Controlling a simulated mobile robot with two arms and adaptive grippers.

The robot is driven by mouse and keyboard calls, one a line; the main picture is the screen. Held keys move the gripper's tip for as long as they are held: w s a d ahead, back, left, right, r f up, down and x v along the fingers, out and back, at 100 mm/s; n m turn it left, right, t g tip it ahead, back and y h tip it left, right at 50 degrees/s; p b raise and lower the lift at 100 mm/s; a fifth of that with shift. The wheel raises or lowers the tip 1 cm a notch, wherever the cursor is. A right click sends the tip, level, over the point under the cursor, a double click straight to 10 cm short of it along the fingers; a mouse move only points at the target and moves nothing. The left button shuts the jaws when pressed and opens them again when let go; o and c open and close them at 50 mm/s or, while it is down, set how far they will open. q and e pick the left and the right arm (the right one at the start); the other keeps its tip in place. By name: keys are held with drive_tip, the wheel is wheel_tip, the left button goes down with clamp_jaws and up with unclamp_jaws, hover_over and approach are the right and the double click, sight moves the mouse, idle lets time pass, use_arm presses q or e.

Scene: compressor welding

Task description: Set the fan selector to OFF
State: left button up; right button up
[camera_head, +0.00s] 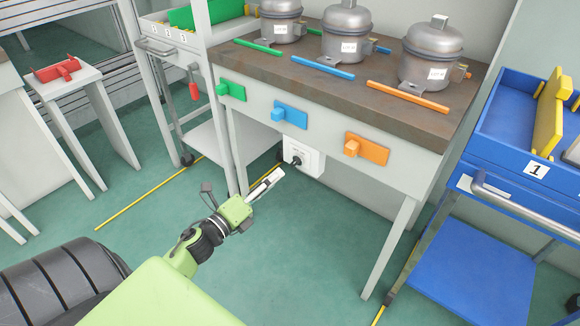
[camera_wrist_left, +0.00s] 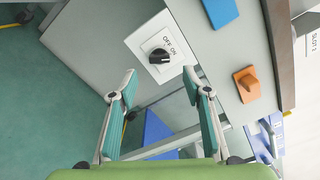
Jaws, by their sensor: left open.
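The fan selector is a black knob (camera_head: 296,160) on a white square plate (camera_head: 311,162), mounted on the front of the workbench below the blue block. In the left wrist view the knob (camera_wrist_left: 159,56) shows close up, with "OFF ON" lettering on the plate (camera_wrist_left: 183,53) beside it. My left gripper (camera_head: 277,174) is just left of and below the plate in the head view. In the left wrist view its fingers (camera_wrist_left: 160,84) are spread apart and empty, with the knob beyond the tips and a gap between. My right gripper is not in view.
The workbench (camera_head: 447,130) carries several grey compressors (camera_head: 347,32). Green (camera_head: 231,90), blue (camera_head: 290,115) and orange (camera_head: 367,149) blocks stick out from its front. A blue cart (camera_head: 478,215) stands right, a white cart (camera_head: 205,130) left. Green floor lies open before the bench.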

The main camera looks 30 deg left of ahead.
sight(292, 163)
use_arm(q)
drive_tip(key=w, duration=0.8)
drive_tip(key=shift+w+d+b, duration=0.3)
drive_tip(key=shift+w, duration=0.1)
drive_tip(key=c, duration=1.1)
